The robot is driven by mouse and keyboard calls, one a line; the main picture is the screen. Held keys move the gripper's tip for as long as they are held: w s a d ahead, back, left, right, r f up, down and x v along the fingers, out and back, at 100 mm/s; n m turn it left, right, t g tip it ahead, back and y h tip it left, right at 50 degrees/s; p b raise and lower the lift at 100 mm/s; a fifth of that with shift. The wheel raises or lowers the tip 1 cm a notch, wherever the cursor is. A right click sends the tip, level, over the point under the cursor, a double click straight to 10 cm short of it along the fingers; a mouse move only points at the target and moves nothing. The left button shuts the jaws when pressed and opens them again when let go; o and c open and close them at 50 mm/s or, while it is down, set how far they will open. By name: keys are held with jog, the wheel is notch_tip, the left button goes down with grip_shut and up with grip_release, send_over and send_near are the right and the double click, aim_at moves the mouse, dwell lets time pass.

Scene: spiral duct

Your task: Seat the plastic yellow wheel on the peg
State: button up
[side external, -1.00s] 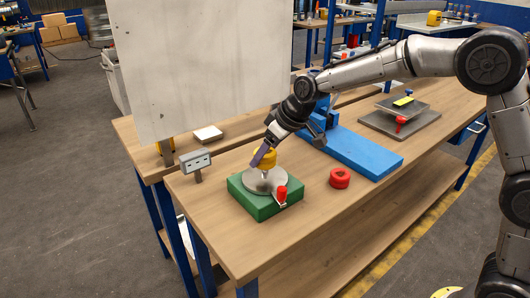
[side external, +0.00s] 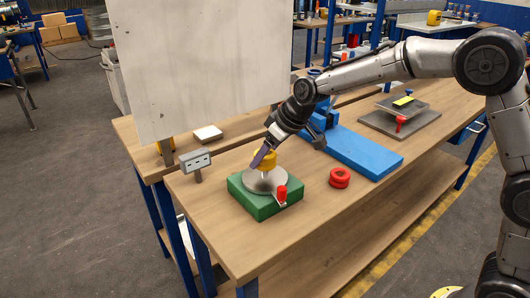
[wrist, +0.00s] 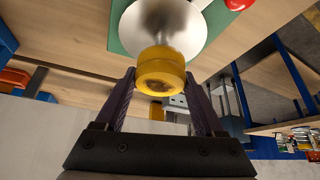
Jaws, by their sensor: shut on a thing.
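The yellow wheel (side external: 266,158) is in my gripper, above the round metal plate (side external: 266,184) on the green block (side external: 240,196). In the wrist view the wheel (wrist: 161,68) sits between the two dark fingers of my gripper (wrist: 163,86), which is shut on it. A pale post shows just below the wheel in the side view, rising from the plate. I cannot tell whether the wheel is around the post or only above it. The peg's tip is hidden by the wheel.
A red cylinder (side external: 282,192) stands at the block's front corner. A red ring-shaped part (side external: 340,178) lies on the wooden bench (side external: 310,225) to the right. A blue base (side external: 362,152) lies behind it. A small grey box on a stand (side external: 195,161) and a large grey panel (side external: 200,65) are at left.

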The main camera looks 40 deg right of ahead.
aim_at(265, 166)
jog(key=shift+f, duration=1.75)
jog(key=o, duration=1.5)
jog(key=v, duration=1.3)
jog(key=shift+s+r, duration=0.2)
jog(key=shift+r, duration=0.15)
